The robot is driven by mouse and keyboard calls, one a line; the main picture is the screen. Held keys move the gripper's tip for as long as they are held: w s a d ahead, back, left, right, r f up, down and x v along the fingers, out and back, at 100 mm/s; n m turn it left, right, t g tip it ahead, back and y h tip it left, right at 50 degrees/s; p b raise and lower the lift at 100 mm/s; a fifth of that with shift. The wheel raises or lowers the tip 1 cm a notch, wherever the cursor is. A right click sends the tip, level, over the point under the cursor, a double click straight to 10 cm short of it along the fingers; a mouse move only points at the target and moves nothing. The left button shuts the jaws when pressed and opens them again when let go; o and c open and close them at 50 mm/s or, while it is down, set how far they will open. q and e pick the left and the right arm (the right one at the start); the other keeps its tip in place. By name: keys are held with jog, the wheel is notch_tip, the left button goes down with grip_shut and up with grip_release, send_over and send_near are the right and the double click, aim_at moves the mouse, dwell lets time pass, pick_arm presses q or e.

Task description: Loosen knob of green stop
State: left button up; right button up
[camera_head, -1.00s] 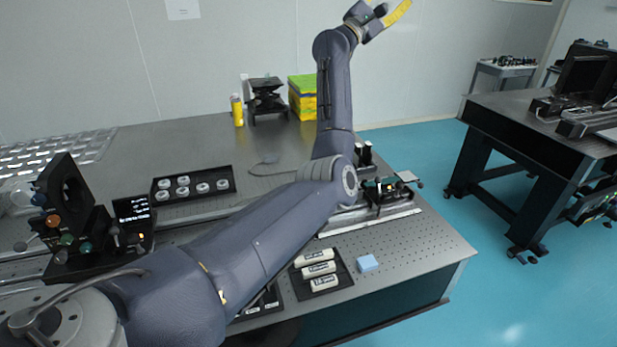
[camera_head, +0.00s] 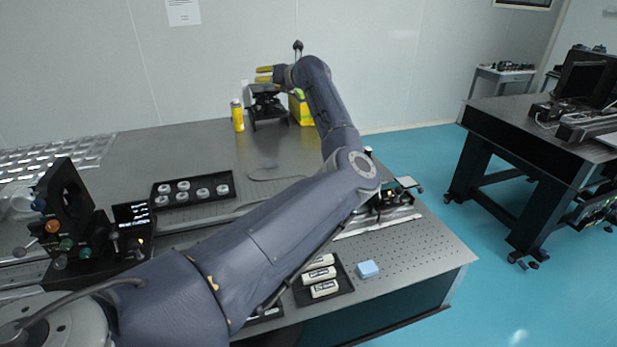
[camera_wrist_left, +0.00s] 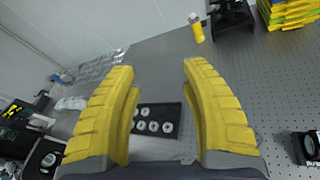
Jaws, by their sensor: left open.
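A black optical mount (camera_head: 72,190) stands at the left of the table in the head view. Small coloured knobs sit at its base, among them a green knob (camera_head: 66,244) and an orange knob (camera_head: 52,224). I cannot tell for sure which part is the green stop. My left gripper (camera_head: 264,74) has yellow fingers and is raised near the back of the table, far from these knobs. In the left wrist view my left gripper (camera_wrist_left: 160,85) is open, with nothing between its fingers. My right gripper is not in view.
A black tray of white rings (camera_head: 193,190) lies mid-table. A yellow bottle (camera_head: 237,115) and a black stand (camera_head: 267,106) are at the back. A blue block (camera_head: 367,269) lies near the front edge. My left arm hides part of the table.

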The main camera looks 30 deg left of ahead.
pick_arm(q)
jog(key=s+d+f+m+g+h, duration=0.1)
jog(key=s+d+f+g+h, duration=0.2)
jog(key=f, duration=0.6)
jog(key=s+d+f+m+g+h, duration=0.1)
jog(key=s+d+f+h, duration=0.3)
jog(key=f, duration=0.4)
jog(key=d+f+m+g+h, duration=0.1)
jog(key=d+f+m+h, duration=0.1)
jog(key=d+h, duration=0.3)
jog(key=d+f+m+h, duration=0.2)
jog(key=d+f, duration=0.1)
jog(key=d, duration=0.5)
jog(key=f, duration=1.7)
jog(key=shift+s+a, duration=0.1)
jog(key=shift+s, duration=0.2)
jog(key=shift+c, duration=0.3)
grip_shut()
